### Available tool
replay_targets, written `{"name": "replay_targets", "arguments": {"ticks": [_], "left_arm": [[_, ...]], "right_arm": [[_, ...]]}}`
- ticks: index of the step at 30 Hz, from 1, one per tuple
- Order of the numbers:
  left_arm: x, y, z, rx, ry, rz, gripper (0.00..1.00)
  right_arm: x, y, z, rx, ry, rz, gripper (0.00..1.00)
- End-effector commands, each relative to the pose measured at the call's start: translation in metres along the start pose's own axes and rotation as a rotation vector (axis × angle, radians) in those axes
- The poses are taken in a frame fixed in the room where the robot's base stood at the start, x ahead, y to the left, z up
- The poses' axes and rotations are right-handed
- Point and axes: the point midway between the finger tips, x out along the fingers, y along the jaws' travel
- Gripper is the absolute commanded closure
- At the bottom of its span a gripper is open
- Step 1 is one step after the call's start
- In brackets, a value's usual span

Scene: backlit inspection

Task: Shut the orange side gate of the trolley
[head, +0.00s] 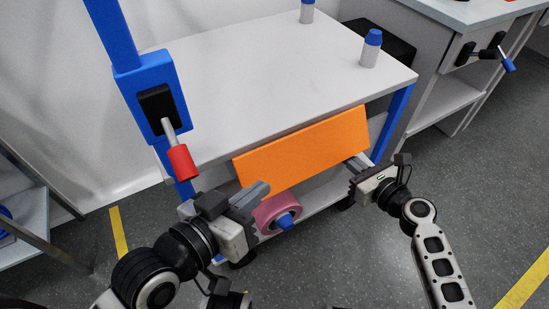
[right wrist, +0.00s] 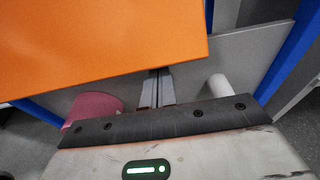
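The orange side gate (head: 305,146) is a flat panel at the near side of the trolley (head: 265,65), just below its pale top. Its exact angle is hard to tell. It also fills the upper left of the right wrist view (right wrist: 90,45). My left gripper (head: 266,186) is near the gate's lower left corner, its fingers seemingly together with nothing between them. My right gripper (head: 348,158) is near the lower right corner. In the right wrist view its fingers (right wrist: 157,73) are together and empty, their tips at the gate's lower edge; contact cannot be told.
A pink roll (head: 268,211) with a blue end lies low under the gate. A red-ended lever (head: 180,158) sticks out from a blue post at left. Blue-capped bottles (head: 370,50) stand on the trolley top. A grey bench (head: 440,60) stands at right.

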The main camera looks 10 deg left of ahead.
Motion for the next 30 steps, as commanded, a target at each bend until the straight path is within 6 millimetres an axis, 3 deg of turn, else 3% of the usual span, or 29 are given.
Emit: {"name": "replay_targets", "arguments": {"ticks": [9, 22, 30], "left_arm": [[-0.004, 0.005, -0.016, 0.0, 0.0, 0.0, 1.0], [-0.005, 0.006, -0.016, -0.006, -0.003, 0.0, 1.0], [-0.008, 0.01, -0.029, -0.002, -0.002, 0.0, 1.0]], "right_arm": [[-0.014, 0.0, 0.013, 0.001, 0.0, -0.001, 1.0], [-0.016, 0.0, 0.014, -0.001, -0.003, 0.0, 1.0], [-0.026, 0.0, 0.026, -0.001, -0.006, 0.0, 1.0]]}}
